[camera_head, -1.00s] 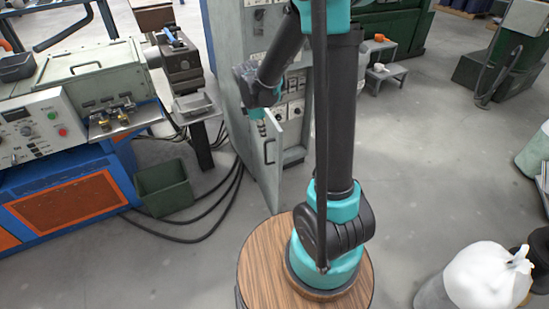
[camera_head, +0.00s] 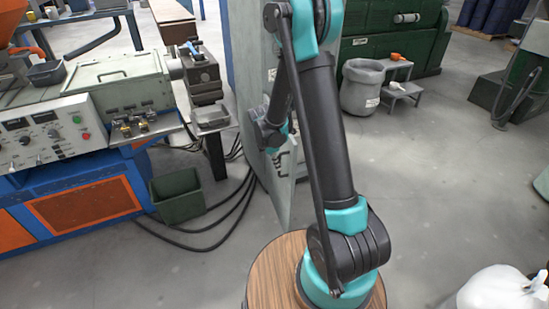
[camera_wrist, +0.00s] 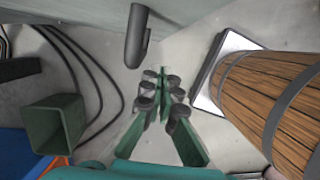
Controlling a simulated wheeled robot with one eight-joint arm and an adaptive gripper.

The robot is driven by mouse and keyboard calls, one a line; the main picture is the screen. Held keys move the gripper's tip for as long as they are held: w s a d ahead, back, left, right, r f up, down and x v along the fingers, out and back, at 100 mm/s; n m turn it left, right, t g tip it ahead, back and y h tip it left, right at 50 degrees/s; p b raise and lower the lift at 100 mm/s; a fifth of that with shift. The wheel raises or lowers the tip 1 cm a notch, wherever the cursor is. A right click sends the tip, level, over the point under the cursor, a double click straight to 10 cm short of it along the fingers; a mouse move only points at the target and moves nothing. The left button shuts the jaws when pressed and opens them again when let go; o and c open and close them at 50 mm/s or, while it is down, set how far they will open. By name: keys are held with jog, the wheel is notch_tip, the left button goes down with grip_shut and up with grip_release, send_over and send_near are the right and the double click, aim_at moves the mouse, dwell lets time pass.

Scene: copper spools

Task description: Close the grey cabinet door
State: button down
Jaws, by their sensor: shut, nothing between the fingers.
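The grey cabinet (camera_head: 247,60) stands behind my arm in the head view. Its grey door (camera_head: 283,197) hangs ajar at the lower front, with a handle on its face. My arm hides much of the opening, so the exact gap cannot be told. My gripper (camera_wrist: 163,74) is shut and empty in the wrist view. A dark bar-shaped handle (camera_wrist: 138,38) on the pale door panel (camera_wrist: 85,10) appears just beyond and left of the fingertips. Contact with it cannot be made out. In the head view my wrist is close to the door's handle side.
A blue-and-orange machine (camera_head: 85,205) and a green bin (camera_head: 178,196) stand left, with black cables on the floor. A grey waste bin (camera_head: 362,88) and small step (camera_head: 400,85) are behind right. A white sack (camera_head: 503,289) is front right. Right floor is mostly open.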

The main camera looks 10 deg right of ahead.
jog(key=shift+w+d+f, duration=0.1)
jog(key=shift+w+d, duration=0.1)
jog(key=shift+d, duration=0.85)
jog(key=shift+w+d+f, duration=0.1)
jog(key=shift+w+d, duration=0.05)
jog(key=shift+d, duration=0.85)
jog(key=shift+d, duration=0.1)
